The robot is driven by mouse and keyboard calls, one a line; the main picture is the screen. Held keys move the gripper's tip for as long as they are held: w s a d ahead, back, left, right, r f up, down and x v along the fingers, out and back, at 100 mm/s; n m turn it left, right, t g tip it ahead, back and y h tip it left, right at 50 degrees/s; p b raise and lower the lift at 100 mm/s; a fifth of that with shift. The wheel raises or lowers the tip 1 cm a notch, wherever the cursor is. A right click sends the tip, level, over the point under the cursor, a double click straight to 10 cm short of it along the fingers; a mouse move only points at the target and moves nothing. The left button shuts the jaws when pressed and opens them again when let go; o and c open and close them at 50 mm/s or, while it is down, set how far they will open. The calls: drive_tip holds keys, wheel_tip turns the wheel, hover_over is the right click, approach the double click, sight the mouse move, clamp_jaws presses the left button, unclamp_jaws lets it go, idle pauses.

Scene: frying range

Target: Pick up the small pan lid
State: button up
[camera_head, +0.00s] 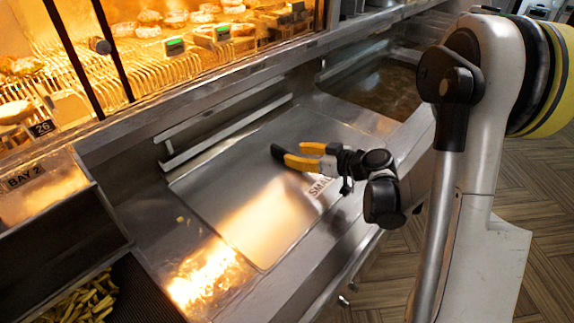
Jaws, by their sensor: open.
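The small pan lid (235,175) is a flat stainless panel in the middle of the counter, lying over its pan. A label starting "SMA" (319,186) is on its right part, partly hidden by my gripper. My gripper (289,154), with yellow fingers and dark tips, is open and appears empty over the right half of the lid. I cannot tell how high it is above the lid or whether it touches it. No handle on the lid is clearly visible.
A lit warming shelf (150,60) with food stands behind. An oil-filled pan (385,88) lies at back right. A fries bin (75,305) is at front left, and a bin marked BAY 2 (40,190) is at left. Bright glare covers the front counter.

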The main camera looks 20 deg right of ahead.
sight(288, 152)
drive_tip(key=x, duration=0.1)
drive_tip(key=b+x, duration=0.1)
drive_tip(key=x, duration=0.1)
drive_tip(key=b+x, duration=0.1)
drive_tip(key=x, duration=0.1)
drive_tip(key=shift+w+d+f, duration=0.15)
drive_tip(key=shift+d+f, duration=0.1)
drive_tip(key=shift+f, duration=0.1)
drive_tip(key=shift+r, duration=0.1)
clamp_jaws()
